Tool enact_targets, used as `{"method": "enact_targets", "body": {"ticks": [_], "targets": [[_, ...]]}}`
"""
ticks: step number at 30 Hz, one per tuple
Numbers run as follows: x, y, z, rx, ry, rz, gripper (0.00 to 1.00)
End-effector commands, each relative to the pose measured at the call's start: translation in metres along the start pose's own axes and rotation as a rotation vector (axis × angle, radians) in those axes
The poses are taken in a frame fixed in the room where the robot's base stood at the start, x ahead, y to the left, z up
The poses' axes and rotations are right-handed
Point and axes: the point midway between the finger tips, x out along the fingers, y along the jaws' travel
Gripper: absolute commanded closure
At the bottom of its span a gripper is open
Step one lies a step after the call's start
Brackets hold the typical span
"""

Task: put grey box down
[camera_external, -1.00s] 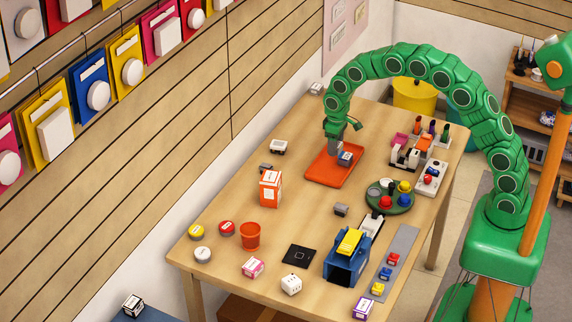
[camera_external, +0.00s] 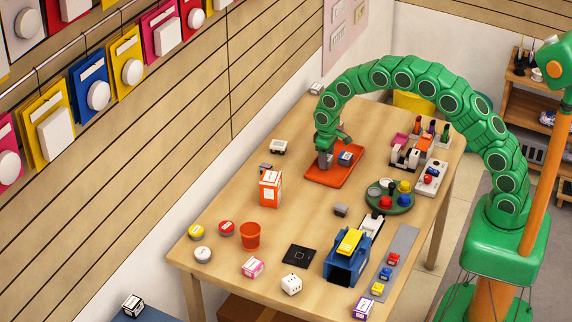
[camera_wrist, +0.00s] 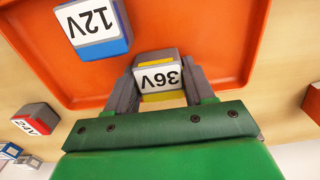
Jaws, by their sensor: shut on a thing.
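My gripper (camera_external: 325,160) is shut on a grey box (camera_wrist: 158,75) with yellow edges and a white "36V" label, seen in the wrist view between the two fingers. In the external view the gripper points down over the left part of the orange tray (camera_external: 319,177), and the box is mostly hidden there. The tray also fills much of the wrist view (camera_wrist: 215,25). I cannot tell whether the box touches the tray. A blue box (camera_wrist: 92,27) labelled "12V" sits on the tray beside the held box, apart from it; it also shows in the external view (camera_external: 346,158).
A red "24V" box (camera_wrist: 36,119) lies outside the tray. An orange-and-white carton (camera_external: 270,189) and a small white-topped box (camera_external: 279,147) stand left of the tray. A green round tray (camera_external: 389,199) holding coloured pieces is to the right. Bare table lies around the tray.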

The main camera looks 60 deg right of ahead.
Motion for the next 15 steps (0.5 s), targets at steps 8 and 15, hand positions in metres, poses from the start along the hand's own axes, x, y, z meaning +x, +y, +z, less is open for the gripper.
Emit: {"method": "enact_targets", "body": {"ticks": [8,15], "targets": [[0.0004,0.0,-0.0004,0.0,0.002,0.0,0.78],[0.0015,0.0,-0.0006,0.0,0.002,0.0,0.21]]}}
